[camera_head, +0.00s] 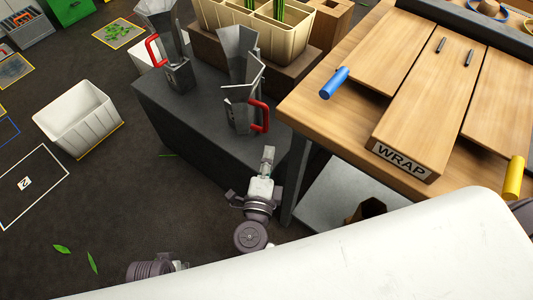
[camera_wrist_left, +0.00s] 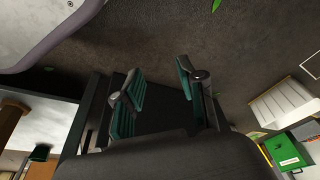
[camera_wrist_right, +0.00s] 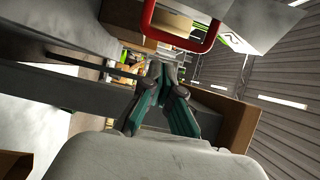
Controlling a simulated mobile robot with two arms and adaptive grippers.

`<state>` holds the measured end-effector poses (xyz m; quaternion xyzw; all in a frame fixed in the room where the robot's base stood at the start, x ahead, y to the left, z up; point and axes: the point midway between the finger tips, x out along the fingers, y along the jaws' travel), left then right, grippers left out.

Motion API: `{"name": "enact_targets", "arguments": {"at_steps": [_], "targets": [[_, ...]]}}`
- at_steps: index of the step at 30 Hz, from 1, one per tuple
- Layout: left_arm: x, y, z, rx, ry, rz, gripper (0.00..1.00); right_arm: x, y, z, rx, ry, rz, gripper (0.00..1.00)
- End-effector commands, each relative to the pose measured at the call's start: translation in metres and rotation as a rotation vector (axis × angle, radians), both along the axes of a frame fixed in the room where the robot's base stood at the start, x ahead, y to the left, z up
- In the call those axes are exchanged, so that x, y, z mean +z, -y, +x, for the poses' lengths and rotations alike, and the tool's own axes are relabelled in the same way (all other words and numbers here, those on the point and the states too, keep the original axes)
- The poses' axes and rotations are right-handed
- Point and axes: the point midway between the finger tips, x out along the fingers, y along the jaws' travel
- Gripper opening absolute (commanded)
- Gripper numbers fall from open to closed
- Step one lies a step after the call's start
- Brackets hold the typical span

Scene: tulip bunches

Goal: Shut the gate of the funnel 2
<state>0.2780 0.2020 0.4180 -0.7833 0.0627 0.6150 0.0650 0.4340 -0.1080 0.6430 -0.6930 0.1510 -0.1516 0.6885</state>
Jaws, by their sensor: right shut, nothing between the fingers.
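Two grey metal funnels with red handles stand on a dark block: a near funnel (camera_head: 241,80) and a far-left funnel (camera_head: 174,50). My left gripper (camera_wrist_left: 160,72) is open and empty over the floor. The gate's position is unclear.
The dark block (camera_head: 200,125) stands left of a wooden table (camera_head: 330,120) marked WRAP, with blue and yellow handles. A cream divided bin (camera_head: 265,35) is behind the funnels. A white crate (camera_head: 80,118) sits on the floor at left, with open floor in front of it.

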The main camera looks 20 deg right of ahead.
Motion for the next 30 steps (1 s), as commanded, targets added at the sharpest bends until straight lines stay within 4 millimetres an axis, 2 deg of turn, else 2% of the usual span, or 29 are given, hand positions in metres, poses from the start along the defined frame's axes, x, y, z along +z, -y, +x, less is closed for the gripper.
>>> {"name": "enact_targets", "arguments": {"at_steps": [6, 12, 18, 30], "targets": [[0.006, 0.0, 0.001, 0.0, 0.005, 0.0, 0.4, 0.001, 0.018, 0.039, 0.001, 0.003, -0.005, 0.0], [0.012, 0.0, 0.003, 0.001, 0.008, -0.001, 0.4, 0.0, 0.029, 0.065, 0.002, 0.002, -0.005, 0.0], [0.016, 0.001, 0.004, 0.001, 0.013, -0.002, 0.4, 0.001, 0.033, 0.073, 0.003, 0.0, -0.004, 0.0], [0.017, 0.001, 0.004, 0.001, 0.013, -0.002, 0.4, 0.0, 0.034, 0.074, 0.0, -0.001, -0.004, 0.0]]}}
